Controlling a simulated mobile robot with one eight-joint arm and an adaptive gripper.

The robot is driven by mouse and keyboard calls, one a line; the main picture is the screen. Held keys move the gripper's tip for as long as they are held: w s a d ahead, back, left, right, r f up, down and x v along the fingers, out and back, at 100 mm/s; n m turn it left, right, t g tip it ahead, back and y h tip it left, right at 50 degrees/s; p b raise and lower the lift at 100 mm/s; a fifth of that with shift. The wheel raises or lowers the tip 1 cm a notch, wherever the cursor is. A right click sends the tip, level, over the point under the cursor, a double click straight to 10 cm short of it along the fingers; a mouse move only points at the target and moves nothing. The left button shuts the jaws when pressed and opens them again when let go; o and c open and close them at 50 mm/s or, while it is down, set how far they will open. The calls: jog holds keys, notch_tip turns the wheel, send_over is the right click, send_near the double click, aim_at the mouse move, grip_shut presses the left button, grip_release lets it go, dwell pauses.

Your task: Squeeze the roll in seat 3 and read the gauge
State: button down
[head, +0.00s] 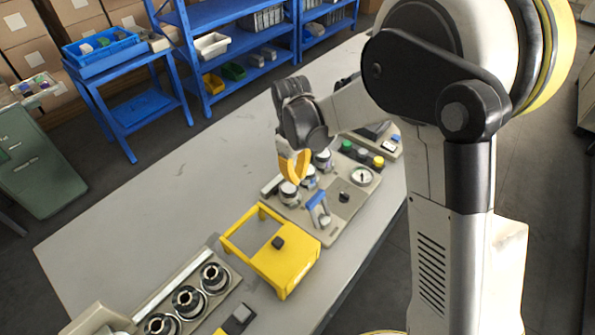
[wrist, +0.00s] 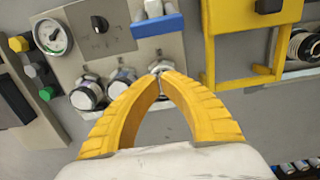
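The panel (head: 335,222) carries a round gauge (head: 361,176), also in the wrist view (wrist: 50,37); its reading is too small to tell. Three small white-and-dark rolls stand in a row along its edge. The near roll (head: 288,193) is beside the yellow frame; the middle roll (head: 309,180) and far roll (head: 323,160) are farther along. I cannot tell which seat is number 3. My gripper (head: 292,180) points down over the near roll.
A yellow frame (head: 296,262) stands beside the panel. A rack of metal collars (head: 188,299) is nearer. Green, grey and yellow buttons (head: 362,155) are on a box beyond the gauge. The bench (head: 130,225) is clear to the left; blue shelves (head: 230,50) stand behind.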

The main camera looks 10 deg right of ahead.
aim_at(297, 186)
notch_tip(297, 186, down, 4)
jog(key=shift+f+b, duration=0.1)
jog(key=shift+b, duration=0.5)
jog(key=shift+s+d+r+b, duration=0.15)
jog(key=shift+s+d+r, duration=0.15)
jog(key=shift+s+d, duration=0.3)
jog(key=shift+s+d+r+b, duration=0.15)
jog(key=shift+s+d+r, duration=0.1)
jog(key=shift+s+d, duration=0.3)
jog(key=shift+s+d+r, duration=0.15)
jog(key=shift+s+d, duration=0.05)
jog(key=shift+d, duration=0.05)
jog(key=shift+r, duration=0.1)
jog(key=shift+s+d+r+t+y, duration=0.15)
jog(key=shift+s+d+t+y, duration=0.05)
jog(key=shift+s+t+y, duration=0.1)
